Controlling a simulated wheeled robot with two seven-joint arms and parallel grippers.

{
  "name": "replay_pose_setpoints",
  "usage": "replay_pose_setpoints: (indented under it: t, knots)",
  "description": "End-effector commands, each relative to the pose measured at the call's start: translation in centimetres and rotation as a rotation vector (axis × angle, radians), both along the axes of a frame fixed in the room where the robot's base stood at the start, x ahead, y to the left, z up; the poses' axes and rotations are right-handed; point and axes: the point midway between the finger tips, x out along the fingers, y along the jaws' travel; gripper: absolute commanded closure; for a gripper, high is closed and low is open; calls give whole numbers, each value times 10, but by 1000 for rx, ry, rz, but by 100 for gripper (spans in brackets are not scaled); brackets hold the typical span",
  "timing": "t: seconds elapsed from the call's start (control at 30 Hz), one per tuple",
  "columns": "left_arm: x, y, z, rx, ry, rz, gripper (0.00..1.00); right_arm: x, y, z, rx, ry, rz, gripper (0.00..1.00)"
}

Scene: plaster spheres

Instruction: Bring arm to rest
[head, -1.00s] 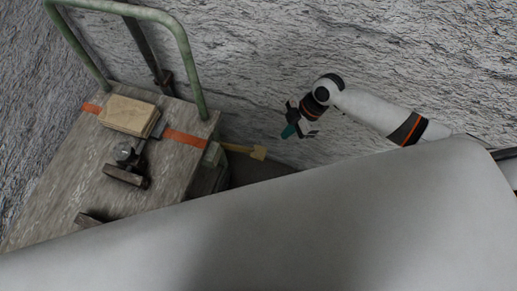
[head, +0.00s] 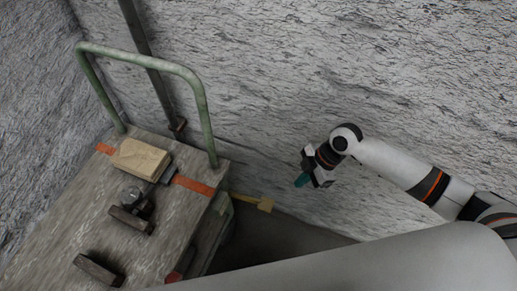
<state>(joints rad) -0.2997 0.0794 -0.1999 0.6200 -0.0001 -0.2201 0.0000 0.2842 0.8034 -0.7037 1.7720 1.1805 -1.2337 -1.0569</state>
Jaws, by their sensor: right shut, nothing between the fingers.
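My right gripper (head: 304,180) is at the end of the white arm that comes in from the right. It hangs in the air right of the cart, in front of the rough wall, with teal at its fingertips. It is shut and I see nothing held in it. My left gripper is not in view. A large pale smooth surface fills the bottom of the view and hides what lies behind it.
A cart (head: 60,215) with a green handle (head: 203,100) stands at the left. On it lie a wooden block (head: 140,157), a metal piece (head: 131,212) and a dark bar (head: 97,270). A yellow piece (head: 264,204) juts out beside it. The rough wall (head: 300,60) is behind.

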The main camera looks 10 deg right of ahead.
Motion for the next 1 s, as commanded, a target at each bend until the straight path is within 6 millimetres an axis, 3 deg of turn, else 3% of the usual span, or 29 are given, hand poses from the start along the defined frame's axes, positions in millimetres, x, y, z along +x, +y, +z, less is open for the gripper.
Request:
replay_pose_setpoints:
  t: [0.27, 0.37, 0.47, 0.57, 0.67, 0.8, 0.9, 1.0]
  knots:
    - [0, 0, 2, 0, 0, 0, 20, 5, -2, -9, -4, -1, -51, 100]
    - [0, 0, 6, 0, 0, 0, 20, 17, -10, -35, -17, -4, -204, 100]
    - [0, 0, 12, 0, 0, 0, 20, 25, -26, -80, -44, -4, -432, 100]
    - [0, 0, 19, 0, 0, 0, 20, 15, -47, -135, -86, 6, -680, 100]
    - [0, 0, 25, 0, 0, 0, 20, -23, -66, -194, -143, 27, -905, 100]
    - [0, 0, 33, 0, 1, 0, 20, -107, -76, -261, -219, 72, -1132, 100]
    - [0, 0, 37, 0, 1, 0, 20, -174, -71, -293, -262, 113, -1235, 100]
    - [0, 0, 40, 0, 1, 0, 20, -234, -59, -312, -290, 155, -1302, 100]
